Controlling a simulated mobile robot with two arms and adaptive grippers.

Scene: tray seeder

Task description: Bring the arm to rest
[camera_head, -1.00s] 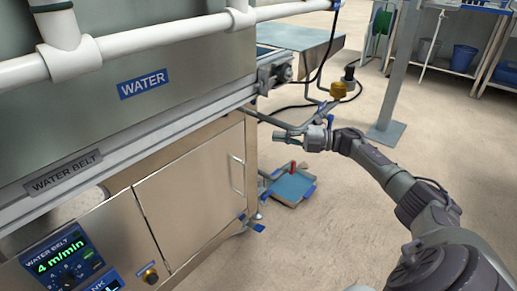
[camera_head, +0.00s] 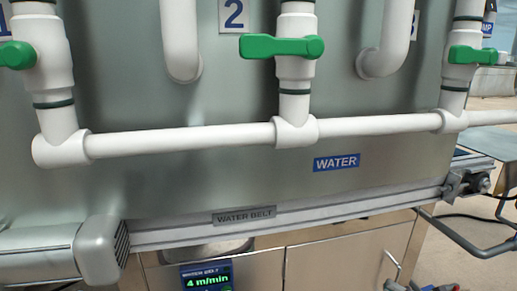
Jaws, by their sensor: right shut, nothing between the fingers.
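My right gripper (camera_head: 392,286) shows only as a sliver at the bottom edge, right of the middle, in front of the steel cabinet near its door handle. It is shut with nothing in it. Most of the gripper and the right arm is cut off below the picture. My left gripper is not in view.
A steel machine with a WATER label (camera_head: 337,162) fills the view. White pipes with green valve handles (camera_head: 282,46) run across it. A WATER BELT rail (camera_head: 300,212) and a display (camera_head: 207,277) are below. Bent grey tubing (camera_head: 462,238) juts out at right above open floor.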

